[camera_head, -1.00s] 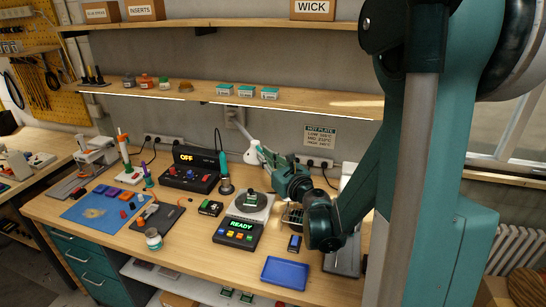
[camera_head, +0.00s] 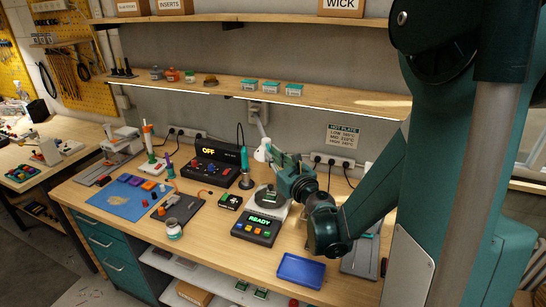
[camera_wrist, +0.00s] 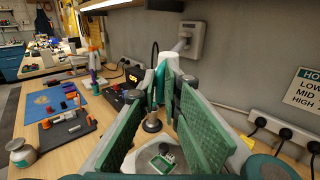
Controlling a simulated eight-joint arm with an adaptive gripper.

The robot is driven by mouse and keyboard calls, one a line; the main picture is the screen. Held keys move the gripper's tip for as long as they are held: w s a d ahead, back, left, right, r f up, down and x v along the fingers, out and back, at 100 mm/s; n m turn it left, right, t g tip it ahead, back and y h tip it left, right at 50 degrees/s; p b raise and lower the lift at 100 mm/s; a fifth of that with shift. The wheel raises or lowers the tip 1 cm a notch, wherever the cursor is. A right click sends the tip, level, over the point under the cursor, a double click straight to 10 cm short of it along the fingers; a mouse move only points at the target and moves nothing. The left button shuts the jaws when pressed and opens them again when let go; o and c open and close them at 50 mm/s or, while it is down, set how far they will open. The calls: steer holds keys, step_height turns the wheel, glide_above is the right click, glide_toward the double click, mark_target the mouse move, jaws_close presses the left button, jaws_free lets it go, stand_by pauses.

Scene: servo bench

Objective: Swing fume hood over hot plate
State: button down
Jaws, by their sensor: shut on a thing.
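The fume hood (camera_head: 262,154) is a small white cone on a jointed arm from a wall box, left of and behind the hot plate (camera_head: 278,214) in the head view. My gripper (camera_head: 272,151) is shut on the hood; in the wrist view the white hood (camera_wrist: 172,60) shows between the fingertips, its grip partly hidden. The hot plate has a light top, a dark round piece with a green board (camera_head: 270,196), and a lit READY panel (camera_head: 259,221). In the wrist view the plate (camera_wrist: 141,160) lies below the fingers.
A soldering iron in its stand (camera_head: 245,172) and the OFF station (camera_head: 215,168) are left of the hood. A shelf (camera_head: 300,97) runs above. The blue tray (camera_head: 301,270) is in front. Wall sockets (camera_head: 335,162) are behind my arm.

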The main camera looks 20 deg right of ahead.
steer(key=c, duration=2.5)
jaws_free()
steer(key=shift+w, duration=0.1)
steer(key=shift+s, duration=0.2)
steer(key=s, duration=1.1)
steer(key=shift+s+d, duration=0.35)
steer(key=shift+d, duration=0.05)
steer(key=shift+a, duration=0.15)
